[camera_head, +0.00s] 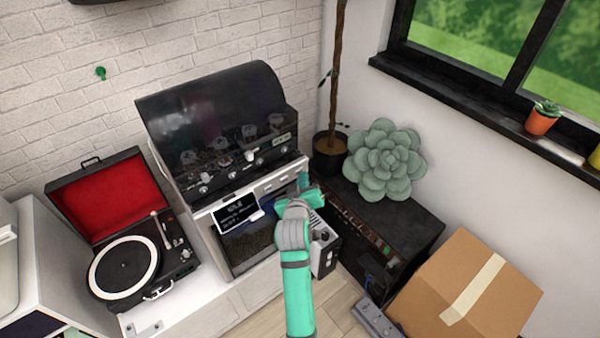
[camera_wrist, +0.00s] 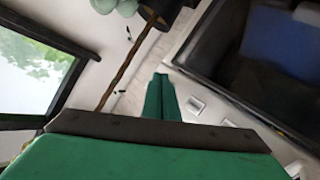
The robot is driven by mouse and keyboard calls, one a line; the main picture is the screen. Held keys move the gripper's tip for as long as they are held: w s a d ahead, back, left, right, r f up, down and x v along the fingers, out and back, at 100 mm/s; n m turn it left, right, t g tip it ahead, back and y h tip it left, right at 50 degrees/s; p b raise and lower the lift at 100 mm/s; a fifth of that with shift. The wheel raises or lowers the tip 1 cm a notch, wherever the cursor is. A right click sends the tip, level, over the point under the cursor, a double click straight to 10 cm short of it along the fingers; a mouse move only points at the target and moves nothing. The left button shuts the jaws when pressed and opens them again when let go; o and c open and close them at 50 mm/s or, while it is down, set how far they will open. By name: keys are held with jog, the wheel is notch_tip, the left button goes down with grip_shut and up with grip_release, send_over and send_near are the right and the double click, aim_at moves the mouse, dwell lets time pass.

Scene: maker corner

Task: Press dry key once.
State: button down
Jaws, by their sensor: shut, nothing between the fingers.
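The machine with a white front strip (camera_head: 254,199) and a dark window stands in the middle of the head view. A small black display (camera_head: 236,213) with white text is on its front. In the wrist view several pale square keys, one of them near my fingertips (camera_wrist: 195,105), lie along the light panel. Their labels are not readable, so I cannot tell which is the dry key. My gripper (camera_head: 311,190) is at the right end of the machine's front, its green fingers (camera_wrist: 160,80) shut and empty. The fingertips appear just beside the nearest key; contact cannot be told.
A black-hooded unit (camera_head: 215,115) with knobs sits on top of the machine. A record player (camera_head: 125,270) stands left. A dark cabinet (camera_head: 405,222) with a succulent (camera_head: 385,160) is right, beside a potted trunk (camera_head: 328,150). A cardboard box (camera_head: 465,295) is front right.

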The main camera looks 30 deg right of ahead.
jog(key=shift+w, duration=0.15)
dwell(0.3)
jog(key=shift+s, duration=0.6)
jog(key=shift+s, duration=0.1)
jog(key=s, duration=0.5)
jog(key=shift+s+d, duration=0.25)
jog(key=shift+s, duration=0.15)
dwell(0.7)
